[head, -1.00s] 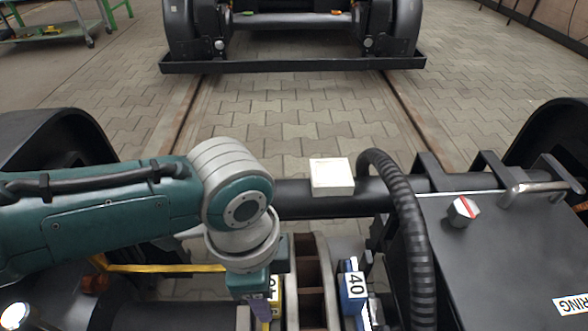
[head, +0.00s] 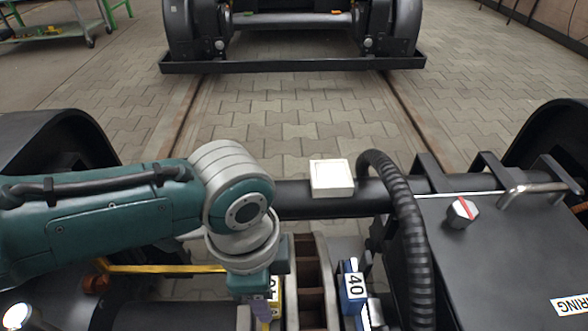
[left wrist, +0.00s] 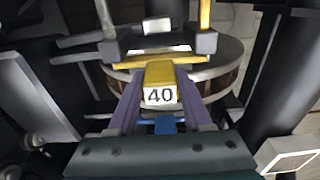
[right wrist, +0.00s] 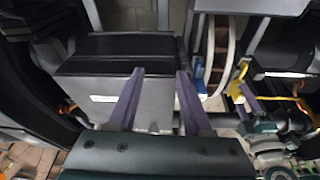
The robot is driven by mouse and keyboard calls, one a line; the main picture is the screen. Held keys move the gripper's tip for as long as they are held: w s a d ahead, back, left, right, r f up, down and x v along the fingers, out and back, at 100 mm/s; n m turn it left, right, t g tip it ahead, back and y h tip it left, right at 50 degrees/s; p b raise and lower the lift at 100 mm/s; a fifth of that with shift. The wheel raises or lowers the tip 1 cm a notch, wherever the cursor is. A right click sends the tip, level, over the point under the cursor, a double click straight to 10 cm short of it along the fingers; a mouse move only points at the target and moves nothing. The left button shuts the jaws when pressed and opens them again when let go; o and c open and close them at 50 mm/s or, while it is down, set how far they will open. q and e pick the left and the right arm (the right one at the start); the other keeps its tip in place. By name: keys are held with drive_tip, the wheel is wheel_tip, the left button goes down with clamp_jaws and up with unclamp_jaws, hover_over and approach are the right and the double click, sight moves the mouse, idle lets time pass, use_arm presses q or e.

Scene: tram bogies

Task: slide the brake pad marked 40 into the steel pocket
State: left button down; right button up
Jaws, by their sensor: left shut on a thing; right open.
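A yellow brake pad marked 40 (left wrist: 160,77) is between the purple fingers of my left gripper (left wrist: 160,84), which is shut on it. In the head view this pad (head: 276,295) shows only partly beside the left edge of the brake disc (head: 308,270). Grey steel blocks (left wrist: 205,43) stand just beyond the pad in the left wrist view; how deep the pad sits among them is hidden. A blue pad also marked 40 (head: 354,285) stands right of the disc. My right gripper (right wrist: 160,75) is open and empty, facing a dark grey box.
A ribbed black hose (head: 405,225) arches right of the disc. A white box (head: 331,177) rests on the cross tube behind it. A yellow bar (head: 165,268) runs left of the disc.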

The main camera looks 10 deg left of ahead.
idle(0.3)
use_arm(q)
drive_tip(key=shift+c, duration=1.2)
unclamp_jaws()
drive_tip(key=r+p, duration=0.2)
drive_tip(key=r, duration=0.1)
drive_tip(key=r+p, duration=0.2)
drive_tip(key=r, duration=0.1)
drive_tip(key=r+p, duration=0.1)
drive_tip(key=r, duration=0.3)
drive_tip(key=shift+a+p, duration=0.25)
drive_tip(key=shift+p, duration=0.15)
